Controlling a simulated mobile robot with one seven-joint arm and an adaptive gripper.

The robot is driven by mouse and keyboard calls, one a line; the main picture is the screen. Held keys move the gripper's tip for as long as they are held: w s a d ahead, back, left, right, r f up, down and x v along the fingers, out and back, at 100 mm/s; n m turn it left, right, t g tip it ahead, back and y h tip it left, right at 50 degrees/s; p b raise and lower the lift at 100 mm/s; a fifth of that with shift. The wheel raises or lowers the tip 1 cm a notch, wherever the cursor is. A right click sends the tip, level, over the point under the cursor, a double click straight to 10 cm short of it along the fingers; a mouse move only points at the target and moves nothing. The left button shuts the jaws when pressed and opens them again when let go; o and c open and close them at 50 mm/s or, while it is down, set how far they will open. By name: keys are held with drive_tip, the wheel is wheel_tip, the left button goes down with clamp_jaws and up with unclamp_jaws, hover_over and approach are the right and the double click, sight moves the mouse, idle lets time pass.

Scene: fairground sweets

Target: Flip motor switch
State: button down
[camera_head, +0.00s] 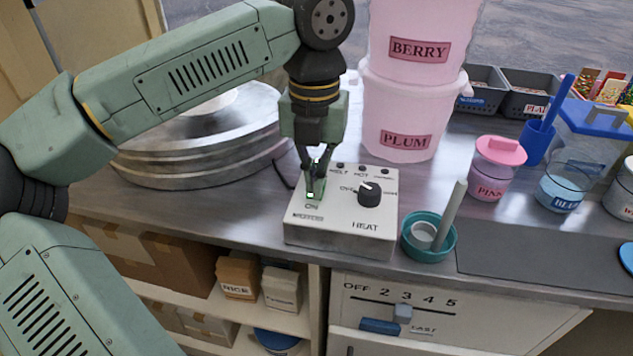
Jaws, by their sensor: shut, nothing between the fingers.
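A white control box (340,232) sits near the front edge of the metal counter. Its top carries a black HEAT knob (369,194) with a white pointer, and several small dark lamps along the back edge. My gripper (316,196) points down over the left part of the box top, fingers shut with nothing held. The fingertips are at or just above the box, close to an "ON" label (312,205). The motor switch there is mostly hidden by the fingers, so I cannot tell its position or whether they touch it.
A round metal pan (200,160) stands behind left. A slider panel (400,312) is below the counter edge.

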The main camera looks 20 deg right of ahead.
drive_tip(key=shift+r+p, duration=2.05)
drive_tip(key=shift+r, duration=1.25)
